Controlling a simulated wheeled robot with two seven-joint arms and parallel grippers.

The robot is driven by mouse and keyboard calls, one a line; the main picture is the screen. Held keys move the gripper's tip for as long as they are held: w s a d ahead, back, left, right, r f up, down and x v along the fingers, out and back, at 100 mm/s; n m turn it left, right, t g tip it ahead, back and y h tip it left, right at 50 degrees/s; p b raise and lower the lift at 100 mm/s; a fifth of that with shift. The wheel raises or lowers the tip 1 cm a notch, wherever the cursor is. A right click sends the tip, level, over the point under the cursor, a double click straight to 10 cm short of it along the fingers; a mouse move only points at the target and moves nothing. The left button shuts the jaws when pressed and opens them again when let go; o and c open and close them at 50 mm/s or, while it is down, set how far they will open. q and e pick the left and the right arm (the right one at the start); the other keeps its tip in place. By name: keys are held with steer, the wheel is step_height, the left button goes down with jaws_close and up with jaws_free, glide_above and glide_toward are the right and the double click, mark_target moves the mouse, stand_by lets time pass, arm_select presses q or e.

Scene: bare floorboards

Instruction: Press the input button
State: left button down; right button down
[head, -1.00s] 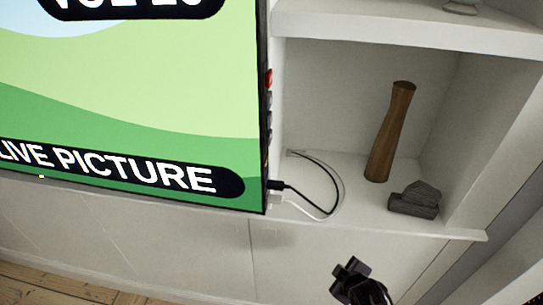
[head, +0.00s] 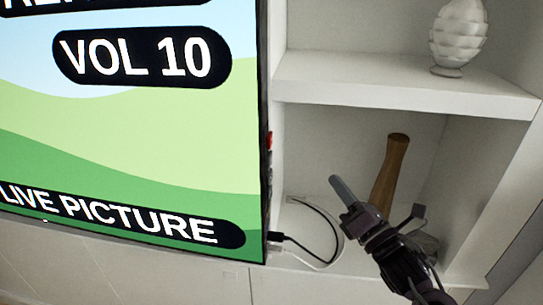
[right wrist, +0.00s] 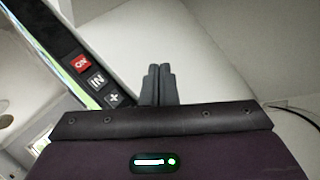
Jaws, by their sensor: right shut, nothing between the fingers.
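The screen (head: 130,130) fills the left of the head view and reads "VOL 10" and "LIVE PICTURE". Its right side edge carries a column of buttons. In the right wrist view the input button (right wrist: 97,79), dark and marked "IN", sits between a red button (right wrist: 81,64) and a dark "+" button (right wrist: 113,99). My right gripper (head: 335,180) is shut and empty, right of the screen edge and in front of the shelf. In the right wrist view its fingertips (right wrist: 160,68) are right of the buttons and apart from them. My left gripper is not in view.
A white shelf unit (head: 400,85) stands behind, with a pale ribbed vase (head: 458,35) on its upper board. A brown wooden vase (head: 391,165) stands in the lower bay, partly behind my gripper. Cables (head: 310,262) run from the screen's lower edge.

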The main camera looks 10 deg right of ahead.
mark_target(270, 159)
step_height(270, 159, up, 6)
steer(key=s+a+n+y, duration=0.1)
steer(key=s+n+y, duration=0.1)
steer(key=n+y, duration=0.3)
steer(key=n, duration=0.3)
steer(key=shift+a+f+g, duration=0.2)
steer(key=shift+a+g, duration=0.05)
steer(key=shift+g, duration=0.15)
steer(key=shift+s+y, duration=0.1)
steer(key=shift+y, duration=0.2)
steer(key=w+a, duration=0.2)
steer(key=a, duration=0.6)
steer(key=shift+w+a, duration=0.25)
steer(key=shift+w, duration=0.05)
steer(key=shift+a+f, duration=0.1)
stand_by(0.7)
steer(key=shift+w+a, duration=0.15)
steer(key=shift+a, duration=0.15)
